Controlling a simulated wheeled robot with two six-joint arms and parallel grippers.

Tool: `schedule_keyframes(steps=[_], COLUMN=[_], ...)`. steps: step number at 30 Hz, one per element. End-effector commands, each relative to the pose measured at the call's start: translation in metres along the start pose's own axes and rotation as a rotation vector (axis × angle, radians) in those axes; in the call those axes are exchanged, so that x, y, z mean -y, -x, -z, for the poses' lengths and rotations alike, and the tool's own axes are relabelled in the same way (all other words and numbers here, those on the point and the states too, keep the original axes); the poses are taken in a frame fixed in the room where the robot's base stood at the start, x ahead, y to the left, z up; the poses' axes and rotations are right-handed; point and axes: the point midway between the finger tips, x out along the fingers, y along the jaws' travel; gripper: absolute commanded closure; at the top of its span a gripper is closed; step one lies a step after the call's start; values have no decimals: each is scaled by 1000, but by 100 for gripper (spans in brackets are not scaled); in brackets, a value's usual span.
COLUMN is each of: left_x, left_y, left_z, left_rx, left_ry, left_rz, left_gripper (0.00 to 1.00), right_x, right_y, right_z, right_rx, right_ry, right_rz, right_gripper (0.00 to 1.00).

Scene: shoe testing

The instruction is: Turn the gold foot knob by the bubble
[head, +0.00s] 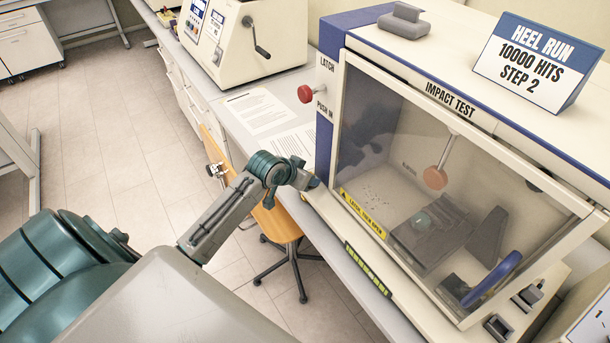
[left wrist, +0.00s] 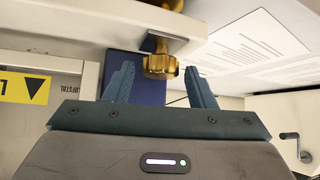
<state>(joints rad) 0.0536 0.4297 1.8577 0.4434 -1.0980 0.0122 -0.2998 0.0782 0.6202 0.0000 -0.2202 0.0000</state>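The gold foot knob (left wrist: 160,62) shows in the left wrist view, below a pale bracket at the machine's edge. My left gripper (left wrist: 160,76) is open, with one finger on each side of the knob's lower end and visible gaps on both sides. A grey block (head: 404,20) sits on top of the machine; I cannot make out a bubble. My right gripper is not in view.
The machine's clear door (head: 385,130) is shut, with a red latch button (head: 305,94) at its left. Papers (head: 258,110) lie on the bench beside it. An orange chair (head: 279,224) stands below my left arm. A sign (head: 535,62) stands on the machine.

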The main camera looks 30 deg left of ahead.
Motion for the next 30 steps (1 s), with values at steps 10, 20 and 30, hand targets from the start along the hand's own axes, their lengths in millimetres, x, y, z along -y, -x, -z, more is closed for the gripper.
schedule_keyframes(steps=[10, 20, 30], left_x=[0, 2, 1], left_y=[1, 46, 96], left_z=[0, -2, -1], left_rx=[0, -2, 0], left_ry=[-1, -8, -3], left_rz=[0, 3, 2], left_gripper=[43, 43, 43], right_x=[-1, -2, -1], right_y=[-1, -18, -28], right_z=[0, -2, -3], right_rx=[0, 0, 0], right_ry=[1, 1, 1], right_rz=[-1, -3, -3], right_gripper=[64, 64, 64])
